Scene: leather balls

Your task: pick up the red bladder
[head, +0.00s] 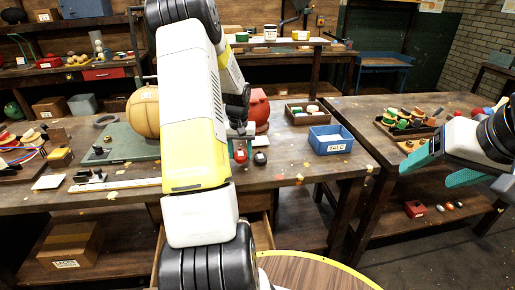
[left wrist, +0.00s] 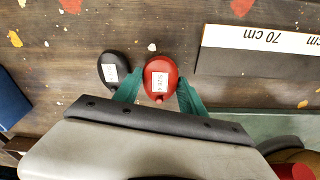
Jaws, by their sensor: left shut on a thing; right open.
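The red bladder (left wrist: 158,68) is a small red oval with a white label. It sits between the two green fingertips of my left gripper (left wrist: 160,80), which is shut on it. In the head view the red bladder (head: 240,155) shows low at the bench top beside my left arm, which hides most of that gripper. I cannot tell whether the bladder touches the bench. A black bladder (left wrist: 113,68) with a white label lies just left of it in the wrist view. My right gripper (head: 430,174) is open and empty at the right, in front of the right bench.
The wooden bench (head: 290,172) holds a blue talc box (head: 330,140), a red ball (head: 259,108), a tan ball (head: 143,112) and a green mat (head: 115,145). A ruler (left wrist: 265,40) lies near the bladder. A round table (head: 310,272) stands in front.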

